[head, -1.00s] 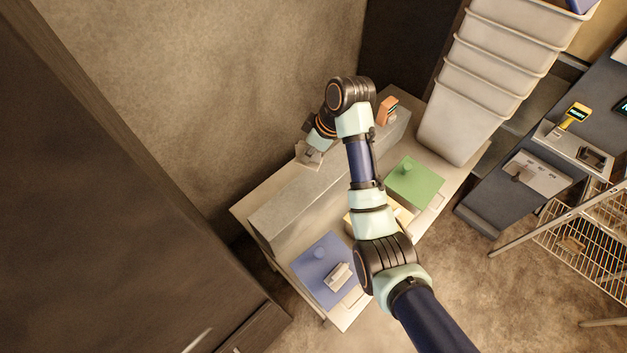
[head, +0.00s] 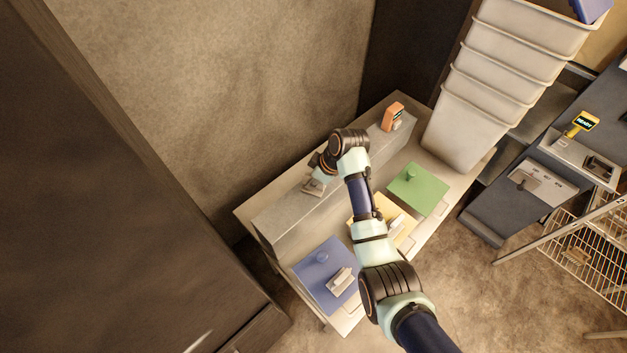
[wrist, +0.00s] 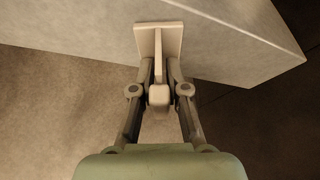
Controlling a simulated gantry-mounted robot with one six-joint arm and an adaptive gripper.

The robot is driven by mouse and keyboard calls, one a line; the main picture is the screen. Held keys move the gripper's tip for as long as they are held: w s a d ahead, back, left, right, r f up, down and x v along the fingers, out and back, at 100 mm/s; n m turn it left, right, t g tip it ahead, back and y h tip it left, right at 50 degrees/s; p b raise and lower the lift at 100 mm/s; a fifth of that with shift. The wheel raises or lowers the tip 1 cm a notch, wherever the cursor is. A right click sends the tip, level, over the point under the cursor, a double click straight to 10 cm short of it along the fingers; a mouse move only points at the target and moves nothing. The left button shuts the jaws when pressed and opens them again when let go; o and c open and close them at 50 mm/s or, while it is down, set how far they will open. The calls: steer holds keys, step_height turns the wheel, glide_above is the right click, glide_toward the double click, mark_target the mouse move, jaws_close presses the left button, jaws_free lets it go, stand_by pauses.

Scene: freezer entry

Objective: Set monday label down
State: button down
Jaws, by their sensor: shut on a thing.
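My gripper (head: 318,184) is shut on a pale beige piece (wrist: 173,40) with a flat square plate, a thin upright fin and a small block. I take this piece to be the monday label, but no writing on it can be read. In the wrist view, my gripper (wrist: 159,88) has its fingers on either side of the fin and block. The plate overlaps the edge of the long grey raised ledge (wrist: 225,50). In the head view, the piece is over the ledge (head: 285,215), near its middle. I cannot tell whether it touches.
An orange device (head: 393,116) stands at the ledge's far right end. Stacked pale bins (head: 465,135) stand at the right. The ledge's left part is clear.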

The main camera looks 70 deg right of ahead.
steer(key=shift+f, duration=0.15)
steer(key=c, duration=1.2)
jaws_free()
steer(key=v, duration=1.2)
steer(key=shift+p, duration=0.35)
